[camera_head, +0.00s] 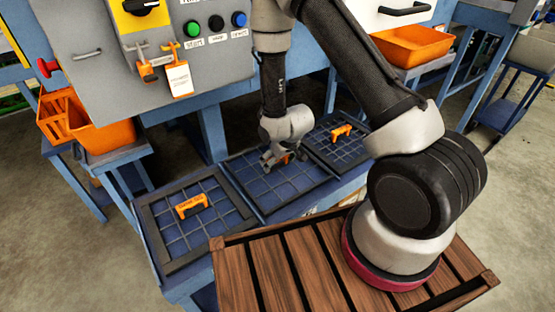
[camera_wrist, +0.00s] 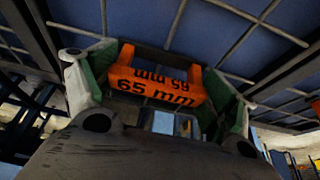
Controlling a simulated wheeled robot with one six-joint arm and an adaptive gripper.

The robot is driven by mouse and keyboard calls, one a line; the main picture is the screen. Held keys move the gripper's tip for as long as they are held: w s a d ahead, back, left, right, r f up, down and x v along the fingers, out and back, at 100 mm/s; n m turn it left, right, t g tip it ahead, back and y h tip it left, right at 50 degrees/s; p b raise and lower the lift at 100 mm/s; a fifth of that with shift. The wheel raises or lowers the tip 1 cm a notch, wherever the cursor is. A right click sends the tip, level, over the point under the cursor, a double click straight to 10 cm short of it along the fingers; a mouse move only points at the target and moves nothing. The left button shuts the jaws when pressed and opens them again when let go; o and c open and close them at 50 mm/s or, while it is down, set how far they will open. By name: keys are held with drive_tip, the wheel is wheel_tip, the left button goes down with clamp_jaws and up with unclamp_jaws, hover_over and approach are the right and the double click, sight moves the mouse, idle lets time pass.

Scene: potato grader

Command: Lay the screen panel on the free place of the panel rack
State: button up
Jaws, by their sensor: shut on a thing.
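The screen panel (camera_head: 302,199), a dark frame with a wire mesh, is at the middle place of the blue panel rack (camera_head: 152,236). My gripper (camera_head: 284,160) is over its middle and shut on its orange handle. In the wrist view the handle (camera_wrist: 150,88) reads "65 mm" and sits between the green-edged fingers. The mesh lies close over a blue surface. I cannot tell whether the panel rests fully on the rack or hangs slightly above it. My gripper hides part of the mesh and handle in the head view.
A left panel (camera_head: 160,222) and a right panel (camera_head: 342,167), both with orange handles, lie on either side. A grey control box (camera_head: 150,70) with buttons and hanging tags stands behind. Orange bins (camera_head: 412,45) stand at the back. A slatted wooden deck (camera_head: 275,275) lies in front.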

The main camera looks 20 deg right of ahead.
drive_tip(key=shift+f, duration=0.5)
drive_tip(key=o, duration=1.4)
drive_tip(key=shift+c, duration=0.2)
drive_tip(key=shift+r, duration=0.1)
drive_tip(key=v, duration=1.1)
drive_tip(key=shift+s+r, duration=0.25)
drive_tip(key=shift+r, duration=0.1)
